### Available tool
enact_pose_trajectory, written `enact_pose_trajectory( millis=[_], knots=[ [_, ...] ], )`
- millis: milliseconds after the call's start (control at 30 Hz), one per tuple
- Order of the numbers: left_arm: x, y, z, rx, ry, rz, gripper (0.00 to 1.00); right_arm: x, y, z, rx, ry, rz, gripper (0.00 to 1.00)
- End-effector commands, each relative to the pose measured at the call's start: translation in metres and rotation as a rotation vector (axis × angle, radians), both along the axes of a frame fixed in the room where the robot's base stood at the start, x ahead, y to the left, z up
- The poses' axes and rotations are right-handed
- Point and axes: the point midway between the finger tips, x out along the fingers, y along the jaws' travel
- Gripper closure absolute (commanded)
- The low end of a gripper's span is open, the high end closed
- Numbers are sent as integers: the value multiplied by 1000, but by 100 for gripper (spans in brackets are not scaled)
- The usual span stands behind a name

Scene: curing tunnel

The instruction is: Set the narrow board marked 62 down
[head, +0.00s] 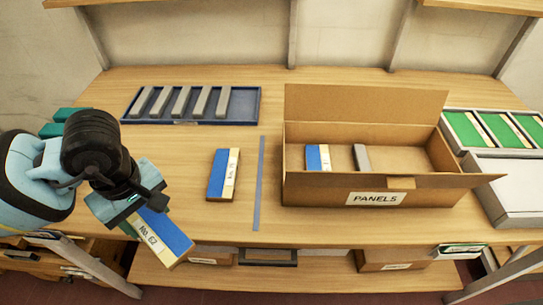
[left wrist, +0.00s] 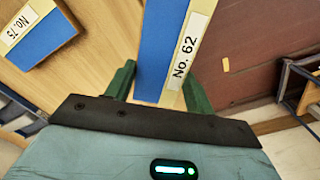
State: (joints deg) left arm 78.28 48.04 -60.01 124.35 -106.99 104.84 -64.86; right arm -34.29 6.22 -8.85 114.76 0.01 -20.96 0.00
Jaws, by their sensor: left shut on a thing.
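The board marked 62 (head: 168,235) is blue with a cream strip reading "No. 62". My left gripper (head: 137,208) is shut on one end of it and holds it at the table's front edge, at left. In the left wrist view the board (left wrist: 170,50) stands out between the green fingers of the gripper (left wrist: 158,90), with table on its left and dark floor on its right. Whether it touches the table cannot be told. My right gripper is not in view.
Another blue-and-cream board (head: 222,175) lies left of a blue-grey strip (head: 259,185) on the table (head: 245,225). A cardboard box marked PANELS (head: 330,192) holds a blue board and a grey piece. A blue tray (head: 240,118) with several grey bars stands behind. Green-panelled trays (head: 458,150) stand at right.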

Motion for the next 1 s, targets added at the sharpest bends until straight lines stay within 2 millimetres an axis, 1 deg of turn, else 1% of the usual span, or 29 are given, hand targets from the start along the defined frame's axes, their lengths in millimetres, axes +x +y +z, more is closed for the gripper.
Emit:
enact_pose_trajectory(
  millis=[100, 200, 300, 400, 500, 600, 1000],
  knots=[
    [-6, 0, 0, 3, 2, -242, 69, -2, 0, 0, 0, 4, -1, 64],
    [-11, 0, -1, 5, 5, -434, 69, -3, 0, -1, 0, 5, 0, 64],
    [-14, -1, -1, 5, 8, -595, 69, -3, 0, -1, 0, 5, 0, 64],
    [-17, -1, -2, 3, 10, -712, 69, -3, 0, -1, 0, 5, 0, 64],
    [-19, -1, -2, 3, 12, -785, 69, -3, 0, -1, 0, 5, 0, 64],
    [-20, -1, -2, 3, 13, -818, 69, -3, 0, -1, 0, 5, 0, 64],
    [-20, -1, -2, 3, 12, -822, 69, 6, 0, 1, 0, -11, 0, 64]
  ],
)
